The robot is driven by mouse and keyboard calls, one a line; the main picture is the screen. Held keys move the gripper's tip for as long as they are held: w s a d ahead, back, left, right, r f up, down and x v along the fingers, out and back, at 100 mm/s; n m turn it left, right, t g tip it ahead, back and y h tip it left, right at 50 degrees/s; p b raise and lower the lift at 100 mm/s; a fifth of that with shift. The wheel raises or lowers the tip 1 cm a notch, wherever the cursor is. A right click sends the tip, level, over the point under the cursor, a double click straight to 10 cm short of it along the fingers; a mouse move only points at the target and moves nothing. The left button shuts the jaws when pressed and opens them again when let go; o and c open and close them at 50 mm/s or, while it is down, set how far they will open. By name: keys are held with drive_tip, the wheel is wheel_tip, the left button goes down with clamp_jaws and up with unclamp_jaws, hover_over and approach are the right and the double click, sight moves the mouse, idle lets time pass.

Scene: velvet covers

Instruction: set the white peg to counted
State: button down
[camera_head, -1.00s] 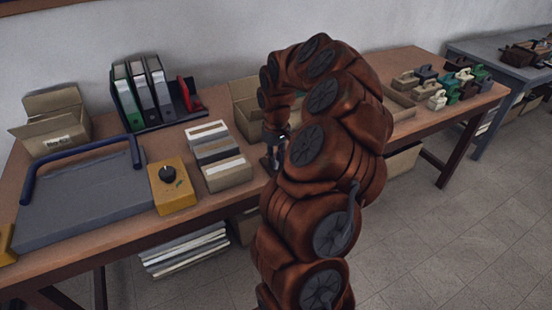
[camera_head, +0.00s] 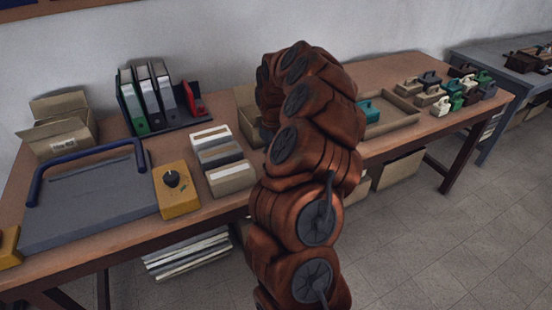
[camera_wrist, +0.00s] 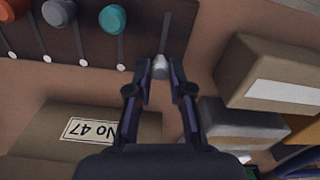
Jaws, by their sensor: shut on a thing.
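In the wrist view a dark brown board (camera_wrist: 186,40) has several narrow slots with pale round marks at their lower ends. Orange (camera_wrist: 12,9), grey (camera_wrist: 59,12) and teal (camera_wrist: 114,19) round pegs sit toward the upper part of the board. My gripper (camera_wrist: 161,72) is shut on a small whitish peg (camera_wrist: 160,64) at the lower end of the rightmost visible slot (camera_wrist: 165,35). The fingers partly cover the peg. In the head view my arm hides the gripper and the board.
In the wrist view a box labelled No 47 (camera_wrist: 40,125) lies left of the fingers and a cardboard box (camera_wrist: 270,75) right. In the head view a yellow box with a black knob (camera_head: 177,199), card boxes (camera_head: 231,178) and a tray (camera_head: 398,122) stand on the table.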

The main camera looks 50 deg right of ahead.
drive_tip(key=c, duration=1.3)
unclamp_jaws()
wheel_tip(320, 180, up, 12)
